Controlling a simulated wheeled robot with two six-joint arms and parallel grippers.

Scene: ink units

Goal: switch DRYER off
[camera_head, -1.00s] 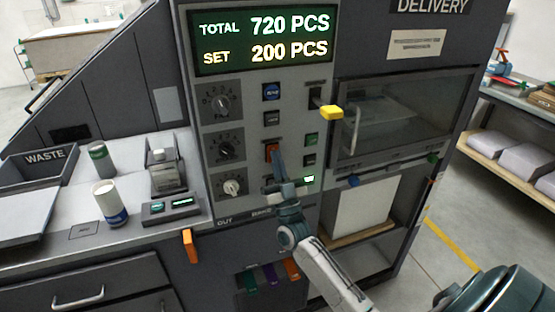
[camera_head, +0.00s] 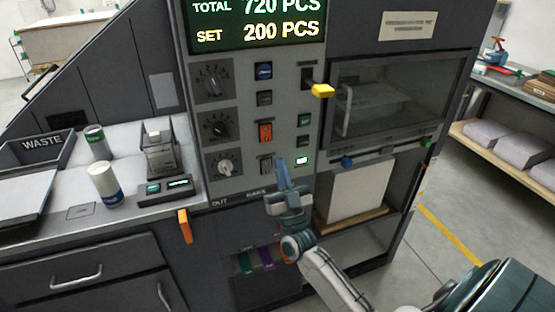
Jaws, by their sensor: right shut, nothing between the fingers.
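The control panel carries several switches with labels too small to read, so I cannot tell which is DRYER. An orange rocker switch (camera_head: 265,132) sits in the left switch column, fully visible. A grey rocker (camera_head: 266,163) is below it. My right gripper (camera_head: 281,162) is shut and empty, fingers pointing up, just right of the grey rocker in the picture. I cannot tell whether it touches the panel. My left gripper is not in view.
A yellow-handled lever (camera_head: 322,90) juts out above the switches. Three knobs, including the lowest one (camera_head: 225,165), are on the left. An orange handle (camera_head: 185,226) protrudes from the counter's front edge. A glass delivery door (camera_head: 400,105) is on the right.

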